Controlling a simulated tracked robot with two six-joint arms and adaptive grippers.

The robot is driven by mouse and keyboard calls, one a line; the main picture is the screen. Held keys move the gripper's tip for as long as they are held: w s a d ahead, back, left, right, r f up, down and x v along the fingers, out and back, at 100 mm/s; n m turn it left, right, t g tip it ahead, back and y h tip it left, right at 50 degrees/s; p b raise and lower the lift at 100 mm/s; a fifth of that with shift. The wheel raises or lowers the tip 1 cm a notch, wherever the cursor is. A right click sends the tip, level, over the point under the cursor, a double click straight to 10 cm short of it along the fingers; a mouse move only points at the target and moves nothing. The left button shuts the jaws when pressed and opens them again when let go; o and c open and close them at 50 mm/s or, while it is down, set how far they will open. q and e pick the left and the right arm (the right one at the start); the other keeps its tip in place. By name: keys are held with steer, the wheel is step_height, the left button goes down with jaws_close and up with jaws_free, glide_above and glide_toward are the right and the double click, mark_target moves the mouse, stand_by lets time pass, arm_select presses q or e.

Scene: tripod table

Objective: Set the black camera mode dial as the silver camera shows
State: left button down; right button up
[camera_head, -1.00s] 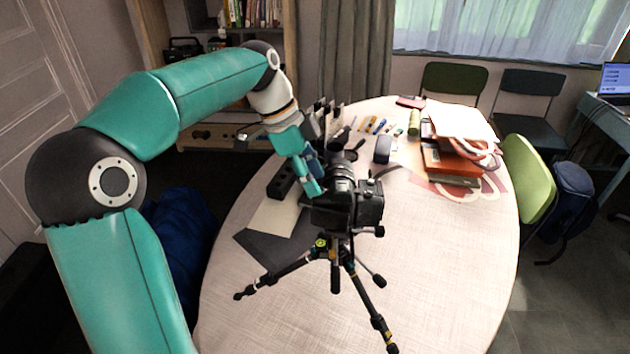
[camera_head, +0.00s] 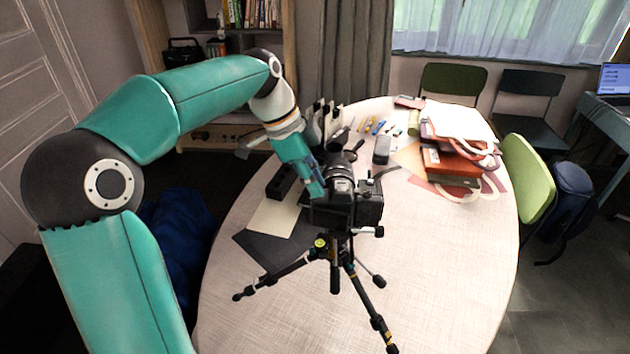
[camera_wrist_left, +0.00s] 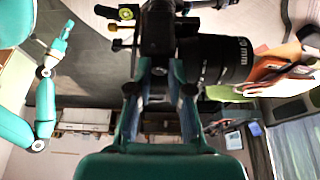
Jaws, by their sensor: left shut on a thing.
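The black camera (camera_head: 368,208) sits on a tripod (camera_head: 335,270) on the table, with its lens pointing to the far side. My left gripper (camera_head: 319,190) reaches down to the left part of the camera's top and is shut there on the mode dial, which the fingers hide. In the left wrist view the gripper (camera_wrist_left: 160,70) meets the dark camera body, and the lens (camera_wrist_left: 225,58) is beside it. A teal arm, apparently my right one, shows there with its gripper (camera_wrist_left: 62,38), too small to read. I cannot make out a silver camera.
The white table (camera_head: 440,270) is clear at the front right. A black sheet (camera_head: 275,245) and a dark block (camera_head: 281,183) lie left of the tripod. Red books (camera_head: 450,165), a dark case (camera_head: 382,150) and several small tools (camera_head: 372,126) lie farther back.

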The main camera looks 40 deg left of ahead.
arm_select(q)
steer(key=shift+f+n+b, duration=0.1)
steer(key=shift+n+b, duration=0.5)
steer(key=shift+n, duration=0.3)
steer(key=shift+d+n+t+y, duration=0.1)
steer(key=shift+n+t+y, duration=0.35)
steer(key=shift+n, duration=0.45)
steer(key=c, duration=1.1)
jaws_free()
steer(key=shift+s, duration=0.1)
steer(key=v, duration=1.2)
